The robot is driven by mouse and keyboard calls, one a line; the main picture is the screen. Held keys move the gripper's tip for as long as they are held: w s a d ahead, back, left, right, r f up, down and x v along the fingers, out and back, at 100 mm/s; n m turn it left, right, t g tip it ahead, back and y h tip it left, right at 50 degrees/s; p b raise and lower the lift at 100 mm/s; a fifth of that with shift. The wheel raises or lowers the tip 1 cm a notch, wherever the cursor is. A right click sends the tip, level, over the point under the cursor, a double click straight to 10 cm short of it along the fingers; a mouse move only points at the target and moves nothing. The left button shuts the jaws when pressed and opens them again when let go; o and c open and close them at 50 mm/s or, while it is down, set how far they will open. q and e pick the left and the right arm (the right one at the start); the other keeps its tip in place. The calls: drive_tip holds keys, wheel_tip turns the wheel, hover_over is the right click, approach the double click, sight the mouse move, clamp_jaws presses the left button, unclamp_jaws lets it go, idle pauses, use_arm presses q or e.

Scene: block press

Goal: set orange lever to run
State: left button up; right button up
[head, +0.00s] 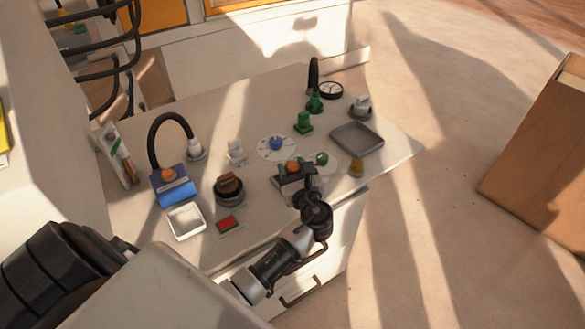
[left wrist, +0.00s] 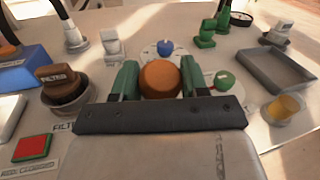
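The orange lever's round knob (head: 292,167) stands near the table's front edge. In the left wrist view the orange knob (left wrist: 160,78) fills the space between the green fingers of my left gripper (left wrist: 160,82). Both fingers meet its sides, so the gripper looks shut on it. In the head view my left gripper (head: 294,173) reaches in from the front. The gripper bar and hand hide the lever's shaft, base and any run marking. My right gripper is not in view.
A blue knob (head: 277,143) on a white dial stands behind, and a green knob (head: 321,158) to the right. A brown knob labelled FILTER (left wrist: 60,82) and a red button (head: 228,222) are left. A grey tray (head: 357,138) and amber piece (head: 356,168) are right.

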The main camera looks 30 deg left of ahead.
use_arm(q)
drive_tip(key=c, duration=0.4)
drive_tip(key=shift+a+r+p, duration=0.15)
drive_tip(key=shift+r+p, duration=0.1)
drive_tip(key=shift+p, duration=0.35)
drive_tip(key=shift+c, duration=0.2)
drive_tip(key=a+h+p, duration=0.1)
drive_tip(key=p, duration=0.2)
drive_tip(key=w+a+r+g+p, duration=0.1)
drive_tip(key=p, duration=0.2)
drive_tip(key=a+h+p, duration=0.1)
drive_tip(key=p, duration=0.2)
drive_tip(key=shift+w+r+n+g+h, duration=0.2)
drive_tip(key=shift+r+n+g+h, duration=0.1)
drive_tip(key=shift+r+n+g, duration=0.1)
drive_tip(key=w+a+f+g+h+p, duration=0.2)
drive_tip(key=a+h+p, duration=0.1)
drive_tip(key=a+p, duration=0.3)
drive_tip(key=shift+w+a+f+n+h+p, duration=0.2)
drive_tip(key=shift+n+h+p, duration=0.1)
drive_tip(key=shift+p, duration=0.8)
drive_tip(key=o, duration=1.3)
